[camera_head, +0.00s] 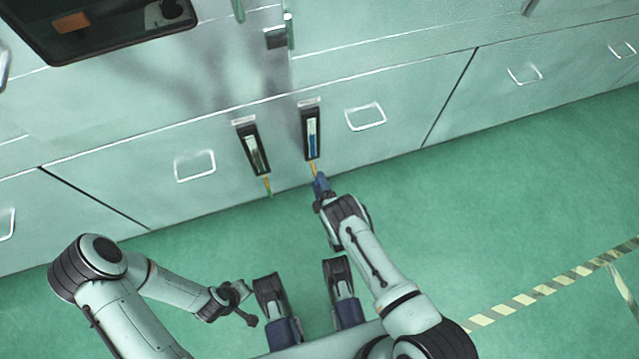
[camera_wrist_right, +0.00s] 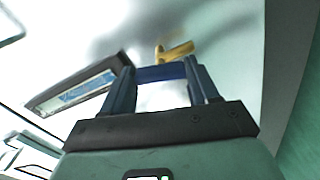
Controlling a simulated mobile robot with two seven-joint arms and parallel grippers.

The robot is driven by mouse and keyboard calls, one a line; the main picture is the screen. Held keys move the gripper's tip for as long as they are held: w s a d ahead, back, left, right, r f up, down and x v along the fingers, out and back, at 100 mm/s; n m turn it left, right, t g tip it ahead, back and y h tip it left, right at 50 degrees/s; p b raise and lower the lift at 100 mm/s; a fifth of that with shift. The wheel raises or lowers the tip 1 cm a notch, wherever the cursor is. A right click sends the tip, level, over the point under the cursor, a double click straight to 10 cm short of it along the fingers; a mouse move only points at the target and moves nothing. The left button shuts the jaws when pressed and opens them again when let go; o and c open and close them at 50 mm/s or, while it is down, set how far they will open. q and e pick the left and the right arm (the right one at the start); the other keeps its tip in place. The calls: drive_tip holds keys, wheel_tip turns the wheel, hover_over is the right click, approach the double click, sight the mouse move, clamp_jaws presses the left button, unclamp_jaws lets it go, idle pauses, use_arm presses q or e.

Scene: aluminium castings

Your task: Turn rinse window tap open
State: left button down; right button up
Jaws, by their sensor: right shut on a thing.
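Two gauge windows in black frames sit on the pale green cabinet front. The right one (camera_head: 312,133) shows blue liquid and the left one (camera_head: 252,150) looks greenish. A small brass tap (camera_head: 313,168) hangs below the blue window. In the right wrist view, the brass tap (camera_wrist_right: 175,50) shows just past my fingers, with a blue handle (camera_wrist_right: 162,73) spanning between them. My right gripper (camera_head: 321,184) is shut on this blue handle. The second tap (camera_head: 267,185), below the left window, is untouched. My left gripper (camera_head: 243,302) hangs low; its jaws are unclear.
Pull handles (camera_head: 195,166) and (camera_head: 366,117) flank the windows on the cabinet front. A dark-framed opening (camera_head: 100,50) is at the upper left. Green floor (camera_head: 470,220) is clear to the right, with a striped floor line (camera_head: 545,288).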

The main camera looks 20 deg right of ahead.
drive_tip(key=shift+w+n, duration=0.1)
drive_tip(key=shift+n, duration=1.2)
use_arm(q)
drive_tip(key=shift+s, duration=0.1)
use_arm(e)
drive_tip(key=shift+n, duration=0.3)
drive_tip(key=o, duration=1.1)
drive_tip(key=shift+c, duration=0.2)
use_arm(q)
drive_tip(key=shift+f, duration=0.1)
